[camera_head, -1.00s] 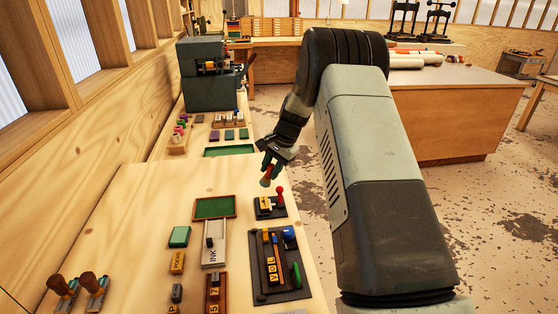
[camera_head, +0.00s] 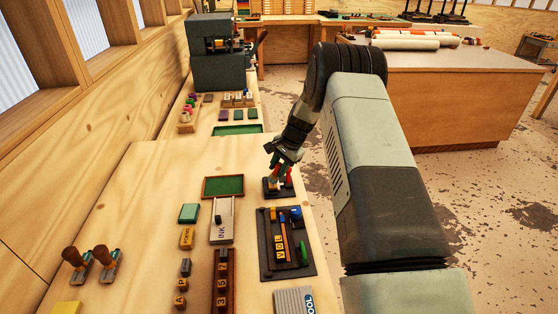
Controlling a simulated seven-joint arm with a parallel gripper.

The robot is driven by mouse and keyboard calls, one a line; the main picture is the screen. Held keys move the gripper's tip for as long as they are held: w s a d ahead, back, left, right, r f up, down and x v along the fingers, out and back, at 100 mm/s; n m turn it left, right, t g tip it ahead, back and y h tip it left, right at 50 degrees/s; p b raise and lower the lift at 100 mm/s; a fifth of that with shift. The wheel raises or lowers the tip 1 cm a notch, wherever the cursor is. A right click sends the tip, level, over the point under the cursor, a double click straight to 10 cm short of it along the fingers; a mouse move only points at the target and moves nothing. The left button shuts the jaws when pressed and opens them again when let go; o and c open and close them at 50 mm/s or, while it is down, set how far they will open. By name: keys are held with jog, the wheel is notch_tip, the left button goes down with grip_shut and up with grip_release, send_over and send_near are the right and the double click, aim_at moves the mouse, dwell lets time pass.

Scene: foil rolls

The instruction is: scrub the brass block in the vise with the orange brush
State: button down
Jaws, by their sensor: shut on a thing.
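My gripper (camera_head: 279,166) is over the small dark vise (camera_head: 269,193) near the right edge of the wooden bench. It is shut on the orange brush (camera_head: 275,177), which shows only as a small orange-red piece below the fingers. The brush's lower end is down at the vise, where the brass block sits. The gripper and brush largely cover the block, and I cannot tell whether the bristles touch it. The vise's red-knobbed lever (camera_head: 289,175) stands upright just right of the brush.
A dark tray (camera_head: 301,262) with type, a pencil and a green piece lies in front of the vise. A green-lined tray (camera_head: 223,187) and an INK box (camera_head: 221,232) lie to its left. Two wooden-handled stamps (camera_head: 105,259) stand at left. The bench's left middle is bare.

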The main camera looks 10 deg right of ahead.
jog(key=shift+w+f, duration=0.25)
jog(key=shift+w, duration=0.2)
jog(key=shift+w+f, duration=0.2)
jog(key=shift+w, duration=2.75)
jog(key=shift+s+f, duration=0.2)
jog(key=shift+s, duration=3.1)
jog(key=shift+s+r, duration=0.1)
jog(key=shift+r, duration=3.9)
jog(key=shift+s+a+f, duration=0.15)
jog(key=shift+s+f, duration=0.35)
jog(key=shift+s, duration=0.3)
